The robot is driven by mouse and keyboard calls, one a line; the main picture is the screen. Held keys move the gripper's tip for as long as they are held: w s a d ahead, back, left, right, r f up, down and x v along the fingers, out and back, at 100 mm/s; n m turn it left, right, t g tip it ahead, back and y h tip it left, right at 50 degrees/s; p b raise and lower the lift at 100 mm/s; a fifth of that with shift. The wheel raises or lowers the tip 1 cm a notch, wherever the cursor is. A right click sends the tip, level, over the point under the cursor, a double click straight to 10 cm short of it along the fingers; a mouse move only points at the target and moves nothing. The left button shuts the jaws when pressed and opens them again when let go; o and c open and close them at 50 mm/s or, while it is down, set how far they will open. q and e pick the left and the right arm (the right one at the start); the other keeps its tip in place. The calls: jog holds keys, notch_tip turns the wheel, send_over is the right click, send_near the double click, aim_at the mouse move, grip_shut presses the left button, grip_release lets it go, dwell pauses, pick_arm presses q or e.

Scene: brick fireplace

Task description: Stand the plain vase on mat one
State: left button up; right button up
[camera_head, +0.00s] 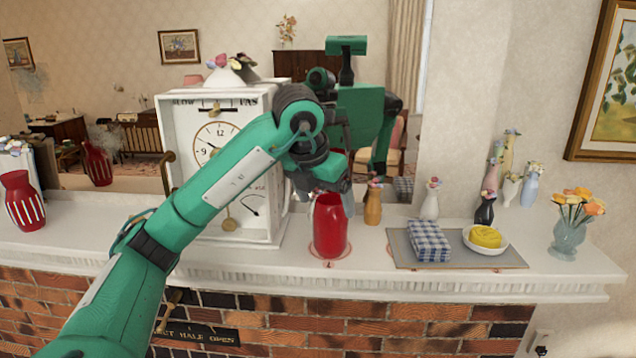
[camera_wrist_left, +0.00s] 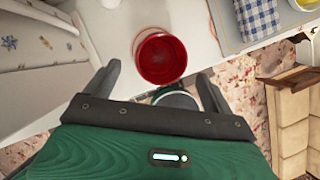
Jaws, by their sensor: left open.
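The plain red vase (camera_head: 330,232) stands upright on the white mantel, right of the clock. A thin round outline with a small red mark (camera_head: 329,265) shows around its base; I cannot read the mark. My left gripper (camera_head: 325,182) is over the top of this vase. In the left wrist view, the open fingers of my left gripper (camera_wrist_left: 158,74) are wide apart, and the round mouth of the red vase (camera_wrist_left: 161,60) lies between and just beyond their tips. I see no grip on it. A red vase with white stripes (camera_head: 23,202) stands at the far left. My right gripper is not in view.
A white clock case (camera_head: 260,228) stands left of the vase. An orange bud vase (camera_head: 373,206) is close behind right. A grey mat (camera_head: 402,252) holds a checked cloth bundle (camera_head: 429,240) and a yellow item in a white bowl (camera_head: 485,238). A mirror stands behind.

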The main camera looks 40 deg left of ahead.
pick_arm(q)
jog(key=v, duration=0.4)
jog(key=shift+r, duration=0.15)
jog(key=shift+v, duration=0.85)
jog(key=shift+s, duration=0.1)
